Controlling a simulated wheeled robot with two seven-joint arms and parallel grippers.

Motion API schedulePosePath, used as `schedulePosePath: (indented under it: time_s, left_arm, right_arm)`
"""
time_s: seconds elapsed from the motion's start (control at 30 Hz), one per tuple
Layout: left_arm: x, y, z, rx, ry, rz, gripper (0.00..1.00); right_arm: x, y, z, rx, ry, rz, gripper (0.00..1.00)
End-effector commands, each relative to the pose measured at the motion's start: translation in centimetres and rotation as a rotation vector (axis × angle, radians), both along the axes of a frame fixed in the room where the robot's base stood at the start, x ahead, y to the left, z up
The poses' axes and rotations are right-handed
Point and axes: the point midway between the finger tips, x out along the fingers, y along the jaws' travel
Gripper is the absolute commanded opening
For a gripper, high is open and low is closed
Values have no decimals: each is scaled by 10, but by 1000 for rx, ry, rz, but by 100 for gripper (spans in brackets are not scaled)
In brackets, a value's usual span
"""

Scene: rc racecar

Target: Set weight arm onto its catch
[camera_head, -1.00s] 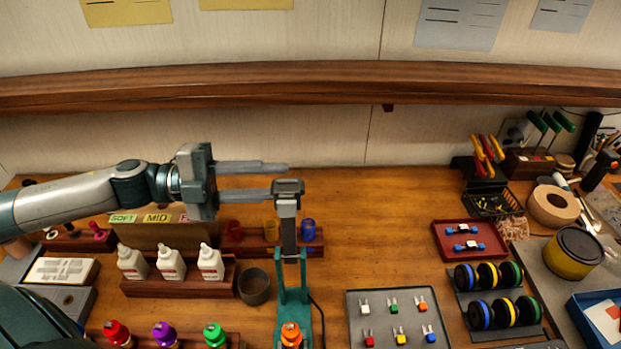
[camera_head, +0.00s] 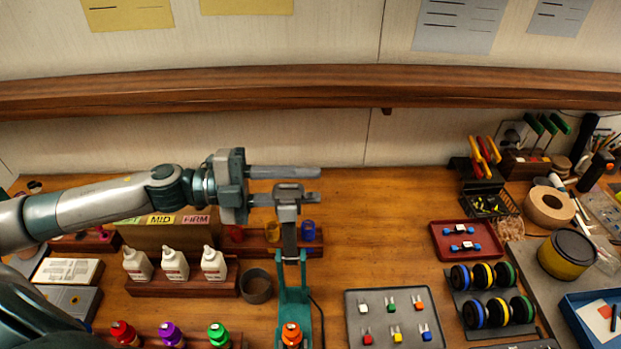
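The teal stand (camera_head: 292,300) stands at the front middle of the bench, with a grey upright weight arm (camera_head: 289,238) rising from it to a blocky grey head (camera_head: 289,194). My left gripper (camera_head: 284,185) comes in from the left at the height of this head. Its two fingers are spread apart, one beyond the head and one level with it. The near finger overlaps the head in the picture; I cannot tell whether they touch. I cannot make out the catch. My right gripper is not in view.
White bottles (camera_head: 174,265) stand in a wooden rack at left, beside a dark cup (camera_head: 256,286). Coloured-cap bottles (camera_head: 170,334) line the front. A grey tray (camera_head: 352,337) of small coloured parts lies right of the stand.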

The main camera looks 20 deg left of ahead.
Motion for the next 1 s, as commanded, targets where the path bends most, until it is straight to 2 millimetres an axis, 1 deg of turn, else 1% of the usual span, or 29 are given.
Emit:
schedulePosePath:
  time_s: [0.03, 0.23, 0.63, 0.67, 0.7, 0.77, 0.8, 1.0]
  left_arm:
    - [2, -3, 3, -2, -2, 0, 28]
    - [6, -12, 1, 1, -2, -1, 28]
    - [7, -14, 0, 1, -1, -1, 28]
    - [7, -14, 0, 1, -1, -1, 26]
    - [7, -14, 0, 1, -1, -1, 16]
    - [7, -14, 0, 1, -1, -1, 2]
    - [7, -14, 0, 1, -1, -1, 0]
    - [7, -14, 1, 1, -3, -1, 0]
  right_arm:
    - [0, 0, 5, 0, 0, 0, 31]
    - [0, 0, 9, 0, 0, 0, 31]
    - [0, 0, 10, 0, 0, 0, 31]
    - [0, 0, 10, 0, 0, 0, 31]
    - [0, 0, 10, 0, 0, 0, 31]
    - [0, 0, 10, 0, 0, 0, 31]
    - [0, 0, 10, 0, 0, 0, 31]
    - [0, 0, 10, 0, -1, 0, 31]
